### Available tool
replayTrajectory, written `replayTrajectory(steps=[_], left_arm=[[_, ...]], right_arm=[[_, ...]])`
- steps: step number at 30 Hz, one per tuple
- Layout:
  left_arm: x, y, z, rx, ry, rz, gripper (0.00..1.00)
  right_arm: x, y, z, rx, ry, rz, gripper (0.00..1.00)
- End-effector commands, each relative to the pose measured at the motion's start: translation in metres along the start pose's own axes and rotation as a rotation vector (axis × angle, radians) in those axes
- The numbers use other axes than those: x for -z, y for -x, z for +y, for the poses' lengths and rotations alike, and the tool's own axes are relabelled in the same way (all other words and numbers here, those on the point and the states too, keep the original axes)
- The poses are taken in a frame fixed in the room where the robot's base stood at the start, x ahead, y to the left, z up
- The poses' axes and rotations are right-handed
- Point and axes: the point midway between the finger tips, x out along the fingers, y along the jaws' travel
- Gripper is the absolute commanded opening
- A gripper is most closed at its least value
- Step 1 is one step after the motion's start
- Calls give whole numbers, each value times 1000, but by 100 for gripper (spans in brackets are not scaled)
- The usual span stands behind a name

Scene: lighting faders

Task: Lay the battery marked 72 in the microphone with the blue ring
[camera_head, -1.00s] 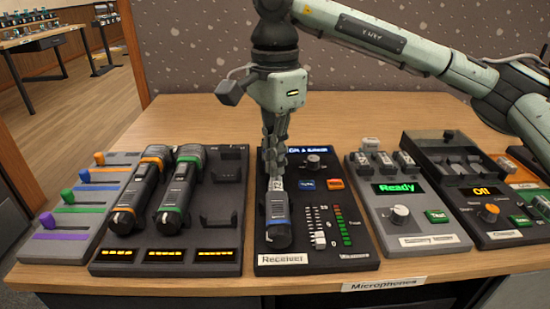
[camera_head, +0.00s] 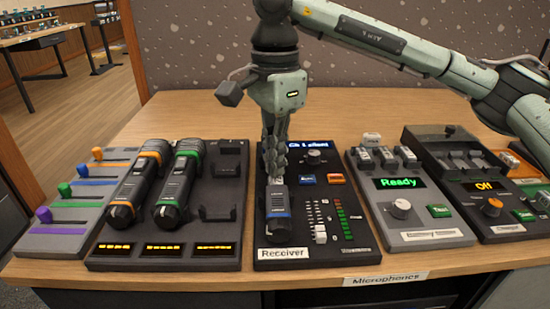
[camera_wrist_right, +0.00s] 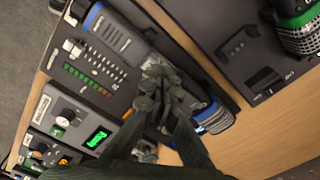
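The microphone with the blue ring (camera_head: 278,213) lies lengthwise on the receiver panel (camera_head: 262,237); its blue-ringed body also shows in the right wrist view (camera_wrist_right: 114,32). My right gripper (camera_head: 274,175) points down over the microphone's middle, its fingers close together at the open part of the body. In the right wrist view my fingertips (camera_wrist_right: 160,78) cover that part. I cannot tell whether a battery is between them or lies in the microphone. No 72 marking is readable. My left gripper is out of view.
An orange-ringed microphone (camera_head: 138,188) and a green-ringed one (camera_head: 180,186) lie in a rack on the left, beside an empty cradle. The battery tester (camera_head: 438,235) reads "Ready" and holds several small blocks. A charger (camera_head: 490,232) reads "Off". The table behind is clear.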

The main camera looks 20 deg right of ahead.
Motion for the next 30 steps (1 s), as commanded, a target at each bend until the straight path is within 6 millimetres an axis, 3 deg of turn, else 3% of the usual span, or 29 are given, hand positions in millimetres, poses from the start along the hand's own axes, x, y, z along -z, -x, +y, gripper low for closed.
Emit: replayTrajectory(steps=[16, 30], left_arm=[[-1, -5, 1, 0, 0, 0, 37], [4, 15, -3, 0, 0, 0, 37]], right_arm=[[0, -6, 0, 0, 0, 0, 0], [0, 30, 0, 1, 0, -1, 0]])
